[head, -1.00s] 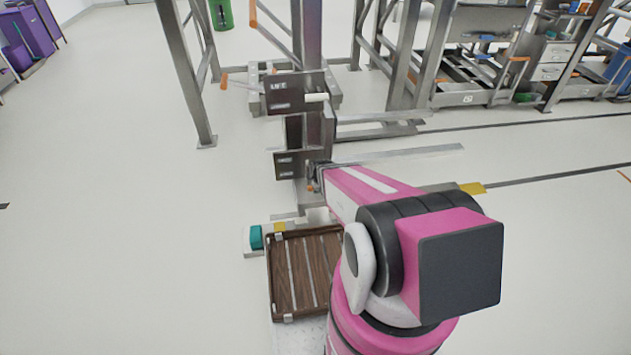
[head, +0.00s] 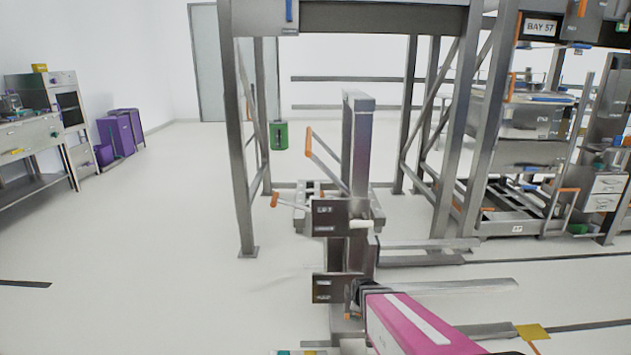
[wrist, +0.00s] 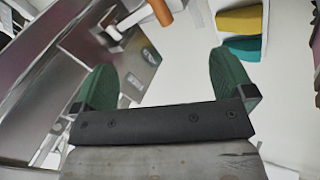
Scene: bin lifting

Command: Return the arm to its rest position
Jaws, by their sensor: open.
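My pink arm (head: 408,326) reaches in from the bottom of the head view toward a grey lift column. My gripper (head: 356,292) is small and dark there, close in front of the column's lower dark box (head: 330,288). I cannot tell whether it touches. In the wrist view my gripper (wrist: 165,80) shows two green fingers spread wide with nothing between them. A metal surface with a label (wrist: 135,70) is behind the left finger, and an orange-tipped handle (wrist: 160,11) is above.
The lift column (head: 358,140) has orange-ended handles (head: 309,142) and an upper dark box labelled LIFT (head: 326,218). A steel frame (head: 243,150) stands behind it. Yellow (wrist: 240,20) and teal (wrist: 245,47) blocks show in the wrist view. Open floor (head: 150,230) lies to the left.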

